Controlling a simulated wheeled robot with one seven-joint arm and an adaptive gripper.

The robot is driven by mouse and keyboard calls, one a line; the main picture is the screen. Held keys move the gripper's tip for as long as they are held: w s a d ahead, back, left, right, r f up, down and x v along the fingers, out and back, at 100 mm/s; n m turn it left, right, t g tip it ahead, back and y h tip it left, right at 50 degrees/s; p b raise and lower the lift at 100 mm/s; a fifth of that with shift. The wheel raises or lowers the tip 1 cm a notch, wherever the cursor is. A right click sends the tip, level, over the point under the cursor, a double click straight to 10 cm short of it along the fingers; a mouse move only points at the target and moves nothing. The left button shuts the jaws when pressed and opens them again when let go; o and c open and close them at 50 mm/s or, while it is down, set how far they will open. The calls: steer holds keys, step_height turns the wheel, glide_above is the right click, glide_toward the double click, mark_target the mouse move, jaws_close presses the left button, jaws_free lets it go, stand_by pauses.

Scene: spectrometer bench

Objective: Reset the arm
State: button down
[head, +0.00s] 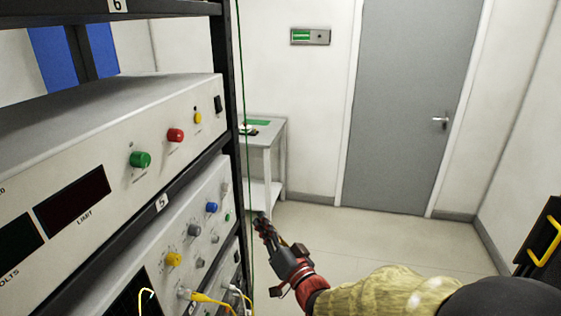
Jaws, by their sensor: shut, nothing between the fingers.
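My gripper (265,228) shows in the lower middle of the head view, at the end of my arm, which reaches in from the lower right. Its dark fingers are shut with nothing between them. It points up and to the left, just right of the rack's upright in the picture. The fingertips appear in front of the lower part of a small table. I cannot tell the exact gap between the fingers and the rack.
An equipment rack (231,100) fills the left side, with knobbed instruments (180,135) and yellow and white cables (212,300) low down. A small grey table (275,137) stands behind. A grey door (405,110) is at the back. The floor (350,235) before it is clear.

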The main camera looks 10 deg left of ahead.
steer(key=d+f+n+g+h, duration=0.1)
steer(key=d+f+g+h, duration=0.15)
steer(key=f, duration=0.45)
steer(key=d+f+g+h, duration=0.1)
steer(key=f+h, duration=0.2)
steer(key=f, duration=0.4)
steer(key=s+d+f+n+g+h, duration=0.1)
steer(key=s+d+f+g+h, duration=0.25)
steer(key=s+d, duration=0.4)
steer(key=s+d+r+g+h, duration=0.2)
steer(key=s+d+r, duration=0.1)
steer(key=s+d, duration=0.5)
steer(key=s+d+r+g+h, duration=0.1)
steer(key=s+d+r+g, duration=0.15)
steer(key=s+d, duration=0.55)
steer(key=s+d+r+m+t, duration=0.2)
steer(key=s+d+r, duration=0.4)
steer(key=r, duration=0.3)
steer(key=shift+d+r+m+h, duration=0.2)
steer(key=shift+r+m+h, duration=0.1)
steer(key=shift+r+m, duration=0.1)
steer(key=shift+s, duration=0.15)
